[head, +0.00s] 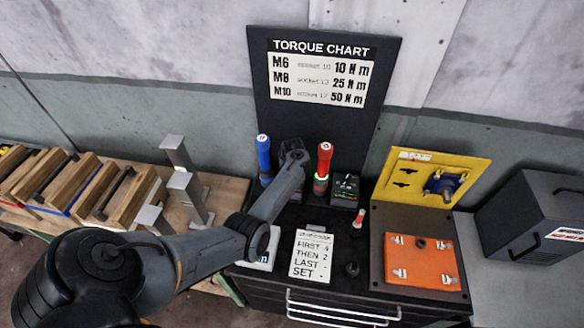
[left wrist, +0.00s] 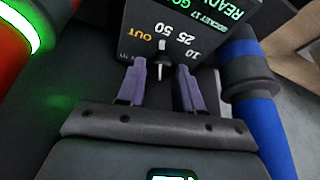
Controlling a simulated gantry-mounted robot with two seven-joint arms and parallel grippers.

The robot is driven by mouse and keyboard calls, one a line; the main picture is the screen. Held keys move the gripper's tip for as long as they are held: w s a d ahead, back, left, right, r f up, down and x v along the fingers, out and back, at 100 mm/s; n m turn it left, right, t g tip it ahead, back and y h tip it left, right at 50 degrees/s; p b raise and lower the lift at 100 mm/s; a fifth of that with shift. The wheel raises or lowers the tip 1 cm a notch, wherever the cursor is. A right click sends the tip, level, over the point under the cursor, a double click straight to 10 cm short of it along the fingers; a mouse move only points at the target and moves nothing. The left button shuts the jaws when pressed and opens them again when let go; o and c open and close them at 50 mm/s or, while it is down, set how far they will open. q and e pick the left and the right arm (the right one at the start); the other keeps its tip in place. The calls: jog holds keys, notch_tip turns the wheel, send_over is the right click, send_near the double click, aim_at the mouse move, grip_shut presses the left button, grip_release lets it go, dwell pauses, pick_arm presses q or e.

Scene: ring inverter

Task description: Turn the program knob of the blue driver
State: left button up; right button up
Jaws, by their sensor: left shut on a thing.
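The blue driver (head: 263,155) stands upright at the back left of the black cart, and its blue body also shows at the right of the left wrist view (left wrist: 262,110). Its dark control box (left wrist: 205,25) appears upside down there, with green READY text and the marks 10, 25, 50 and OUT. The program knob (left wrist: 161,58), with a pale pointer, sits between the fingers of my left gripper (left wrist: 160,88), which is shut on it. In the head view my arm hides most of this box and the fingers. My right gripper is out of view.
A red driver (head: 324,165) with a lit green ring stands close beside, with its own box (head: 345,190). A torque chart board (head: 322,75) rises behind.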

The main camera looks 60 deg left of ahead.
pick_arm(q)
jog(key=o, duration=1)
jog(key=shift+o, duration=0.2)
jog(key=shift+r, duration=0.1)
jog(key=p+v, duration=0.3)
jog(key=v, duration=0.7)
jog(key=shift+r, duration=0.3)
